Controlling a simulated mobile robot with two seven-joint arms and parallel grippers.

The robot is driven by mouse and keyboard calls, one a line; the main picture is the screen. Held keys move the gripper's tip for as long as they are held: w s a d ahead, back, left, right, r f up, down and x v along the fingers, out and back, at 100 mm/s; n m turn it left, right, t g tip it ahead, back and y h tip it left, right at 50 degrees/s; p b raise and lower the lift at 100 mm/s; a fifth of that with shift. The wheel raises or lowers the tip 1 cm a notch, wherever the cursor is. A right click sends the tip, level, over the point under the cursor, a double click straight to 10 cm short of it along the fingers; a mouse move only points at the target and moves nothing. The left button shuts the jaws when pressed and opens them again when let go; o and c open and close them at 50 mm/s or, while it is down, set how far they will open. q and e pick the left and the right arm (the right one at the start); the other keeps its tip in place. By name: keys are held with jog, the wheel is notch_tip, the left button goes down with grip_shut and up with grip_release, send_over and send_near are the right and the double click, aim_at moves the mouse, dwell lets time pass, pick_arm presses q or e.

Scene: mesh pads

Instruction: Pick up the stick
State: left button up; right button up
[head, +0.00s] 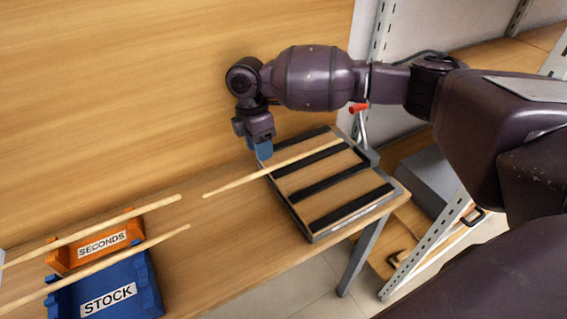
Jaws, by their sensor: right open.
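A pale wooden stick (236,184) lies slantwise, its right part across the slatted board (323,232) and its left end reaching out past the board's edge over the bench. My right gripper (264,154) is open, with blue fingertips pointing down, just behind the stick near the board's left corner. A small gap shows between the fingertips and the stick in the picture; I cannot tell their height difference. Two more sticks, an upper one (110,223) and a lower one (110,260), lie over the bins at the left. My left gripper is not in view.
An orange bin marked SECONDS (62,258) and a blue bin marked STOCK (146,280) stand at the left. A wooden wall panel (120,90) rises behind the bench. A red-handled clamp (359,108) is by the board's back corner. Metal shelving stands at the right.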

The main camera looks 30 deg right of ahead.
aim_at(279, 166)
jog(key=shift+a+b+x, duration=0.2)
jog(key=shift+x, duration=1.15)
jog(key=shift+a+b+x, duration=0.15)
jog(key=shift+a+x, duration=0.1)
jog(key=shift+x, duration=1.1)
jog(key=shift+s, duration=0.15)
jog(key=shift+r, duration=0.1)
grip_shut()
